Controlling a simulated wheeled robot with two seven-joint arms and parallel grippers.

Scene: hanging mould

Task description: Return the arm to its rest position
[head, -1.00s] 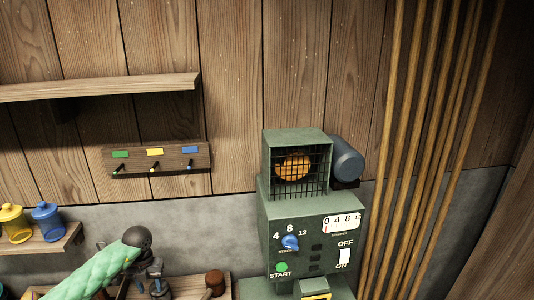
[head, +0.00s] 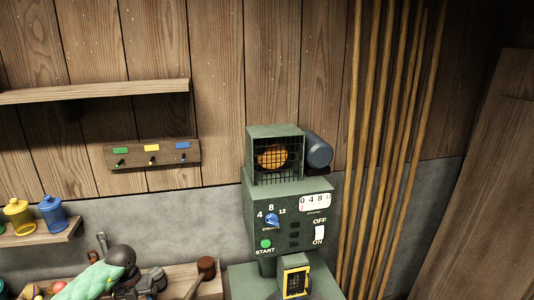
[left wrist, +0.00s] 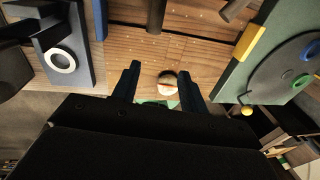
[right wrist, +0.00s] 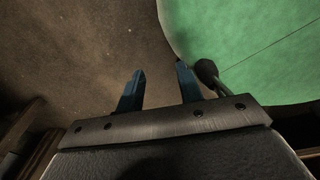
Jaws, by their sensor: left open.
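My left arm (head: 95,280) comes in at the lower left of the head view in a light green sleeve, with a dark round joint at its end. My left gripper (left wrist: 160,70) shows in the left wrist view with its two dark fingers apart. Nothing is held between them. A small round white and orange thing (left wrist: 168,86) lies beyond the fingers, over a wooden surface. My right gripper (right wrist: 161,70) shows in the right wrist view with its fingers apart and nothing between them. It is not in the head view.
A green machine (head: 288,210) with a caged front stands right of my left arm. A shelf with yellow (head: 18,217) and blue (head: 53,214) jars is at the left. A peg rack (head: 152,155) hangs on the wall. Several wooden poles (head: 385,150) lean at the right.

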